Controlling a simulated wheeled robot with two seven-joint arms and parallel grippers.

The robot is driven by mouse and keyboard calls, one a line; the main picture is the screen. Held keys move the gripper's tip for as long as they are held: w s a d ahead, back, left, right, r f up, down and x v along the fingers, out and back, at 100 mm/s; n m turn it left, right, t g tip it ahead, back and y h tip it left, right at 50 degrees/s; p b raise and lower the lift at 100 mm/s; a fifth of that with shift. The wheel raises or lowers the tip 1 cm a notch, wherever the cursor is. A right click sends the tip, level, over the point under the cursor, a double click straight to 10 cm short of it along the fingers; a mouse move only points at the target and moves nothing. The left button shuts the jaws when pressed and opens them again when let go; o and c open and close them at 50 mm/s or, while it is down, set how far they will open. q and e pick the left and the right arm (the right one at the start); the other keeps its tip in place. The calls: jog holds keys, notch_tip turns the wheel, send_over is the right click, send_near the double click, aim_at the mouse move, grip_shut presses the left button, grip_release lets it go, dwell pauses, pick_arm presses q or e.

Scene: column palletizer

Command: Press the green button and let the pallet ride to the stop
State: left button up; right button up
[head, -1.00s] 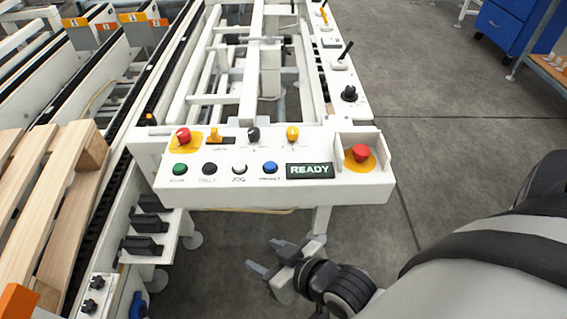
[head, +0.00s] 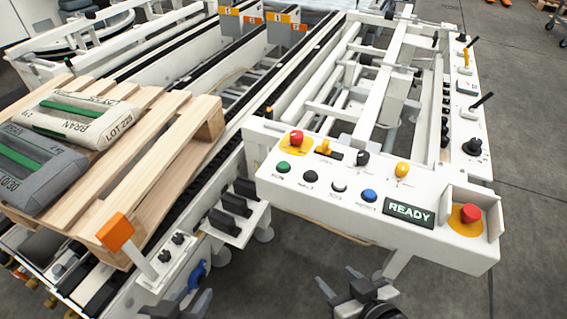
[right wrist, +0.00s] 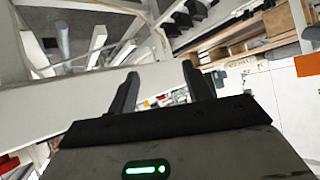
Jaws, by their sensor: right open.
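The green button (head: 283,167) is at the left end of the lower row on the white control panel (head: 300,195). Nothing covers it. A wooden pallet (head: 175,165) with grey sacks (head: 75,118) on it rests on the conveyor at the left. My right gripper (head: 337,280) is open and empty, below and in front of the panel, apart from the button. Its two spread fingers show in the right wrist view (right wrist: 158,88). My left gripper (head: 180,305) is partly cut off at the bottom edge, below the conveyor's front end; its jaw opening is unclear.
The panel's display (head: 408,212) reads READY. Red knobs (head: 296,138), a black, a white and a blue button (head: 369,196) are near the green one. Orange-tipped stops (head: 285,20) stand at the far conveyor. An orange plate (head: 115,232) rises near the pallet's front corner.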

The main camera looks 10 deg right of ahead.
grip_shut()
dwell(1.7)
